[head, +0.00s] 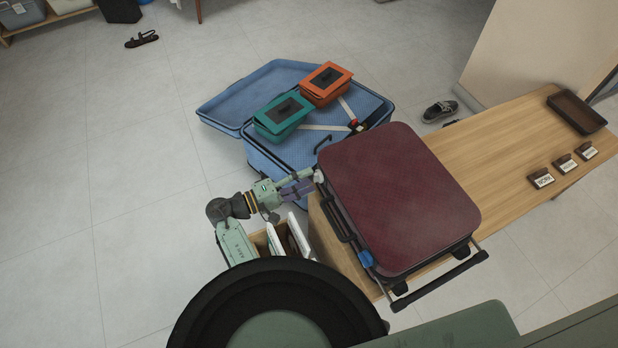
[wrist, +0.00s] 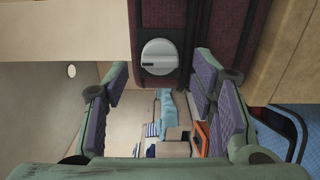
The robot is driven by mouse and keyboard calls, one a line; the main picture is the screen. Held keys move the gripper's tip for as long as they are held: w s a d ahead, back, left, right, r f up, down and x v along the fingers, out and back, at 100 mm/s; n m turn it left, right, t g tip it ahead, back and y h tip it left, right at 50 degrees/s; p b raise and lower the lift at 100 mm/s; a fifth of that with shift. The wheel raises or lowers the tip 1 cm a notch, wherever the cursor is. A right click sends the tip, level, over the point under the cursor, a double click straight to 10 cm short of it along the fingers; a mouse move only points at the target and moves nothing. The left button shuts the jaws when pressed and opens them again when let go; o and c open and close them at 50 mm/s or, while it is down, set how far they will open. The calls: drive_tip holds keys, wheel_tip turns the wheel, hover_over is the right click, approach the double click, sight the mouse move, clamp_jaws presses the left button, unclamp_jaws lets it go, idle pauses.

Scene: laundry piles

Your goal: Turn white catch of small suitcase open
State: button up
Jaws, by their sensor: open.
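The small maroon suitcase (head: 398,195) lies flat and closed on the wooden bench. Its white catch (head: 319,175) is on the side facing my gripper, near the far-left corner. In the wrist view the white catch (wrist: 159,57) is a round knob with a short dark mark lying across the picture. My gripper (head: 303,184) is open and empty, level with that side and close to the catch. In the wrist view the purple-padded fingers of my gripper (wrist: 160,80) stand left and right of the catch, apart from it. A blue catch (head: 366,259) is nearer on the same side.
An open blue suitcase (head: 222,100) lies on the floor behind, holding a green case (head: 283,117) and an orange case (head: 326,84). A box of files (head: 261,243) stands below my arm. Small signs (head: 541,179) and a brown tray (head: 577,111) sit on the bench (head: 490,140).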

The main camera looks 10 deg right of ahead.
drive_tip(key=s+a, duration=0.2)
drive_tip(key=a, duration=0.8)
